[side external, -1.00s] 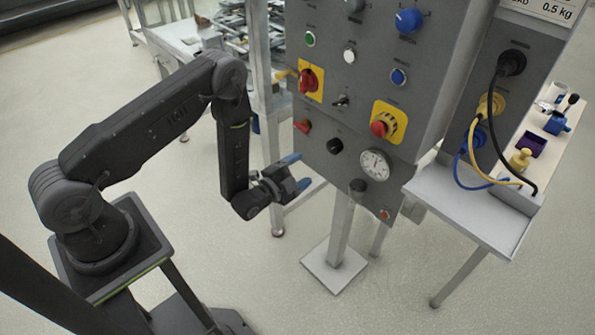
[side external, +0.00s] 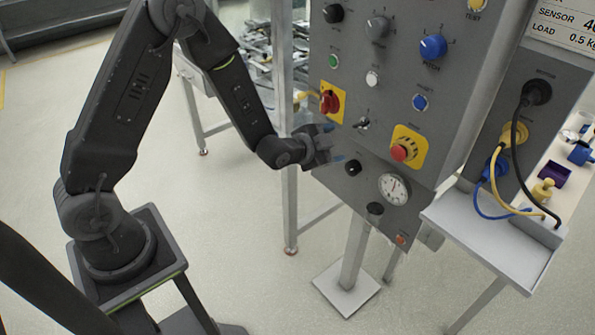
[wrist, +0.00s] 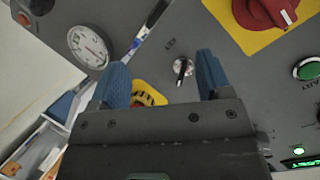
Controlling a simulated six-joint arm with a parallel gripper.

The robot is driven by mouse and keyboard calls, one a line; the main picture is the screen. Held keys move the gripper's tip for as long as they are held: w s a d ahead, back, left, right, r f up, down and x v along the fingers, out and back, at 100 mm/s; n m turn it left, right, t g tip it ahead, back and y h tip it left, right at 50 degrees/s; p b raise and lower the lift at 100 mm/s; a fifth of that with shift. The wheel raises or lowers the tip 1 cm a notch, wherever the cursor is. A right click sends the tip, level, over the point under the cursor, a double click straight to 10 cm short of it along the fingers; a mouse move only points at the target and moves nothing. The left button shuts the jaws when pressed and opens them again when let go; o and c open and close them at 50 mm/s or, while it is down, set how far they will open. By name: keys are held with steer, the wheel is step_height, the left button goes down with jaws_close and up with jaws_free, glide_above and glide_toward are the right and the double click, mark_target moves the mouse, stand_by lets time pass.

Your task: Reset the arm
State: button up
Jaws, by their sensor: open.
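My gripper (side external: 334,143) is in front of the left edge of the grey control panel (side external: 385,80) in the side external view. Its two blue fingertips are apart, with nothing visible between them. In the wrist view the open gripper (wrist: 160,78) faces the panel.
A red rotary switch (side external: 330,102), a red button on yellow (side external: 400,152), a blue knob (side external: 433,46) and a dial gauge (side external: 394,189) stand out from the panel. Cables (side external: 518,150) hang at the right above a grey shelf (side external: 490,235). Open floor lies below my gripper.

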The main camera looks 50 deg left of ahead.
steer(key=s+r+n+g, duration=0.5)
steer(key=s+r, duration=0.7)
steer(key=r, duration=0.2)
steer(key=s+r+n+g, duration=0.1)
steer(key=s+r, duration=0.1)
steer(key=s, duration=0.6)
steer(key=s+d+r+n+g, duration=0.1)
steer(key=s+r+n+g, duration=0.1)
steer(key=s, duration=0.7)
steer(key=shift+s+d+g, duration=0.25)
steer(key=shift+g, duration=0.05)
stand_by(2.1)
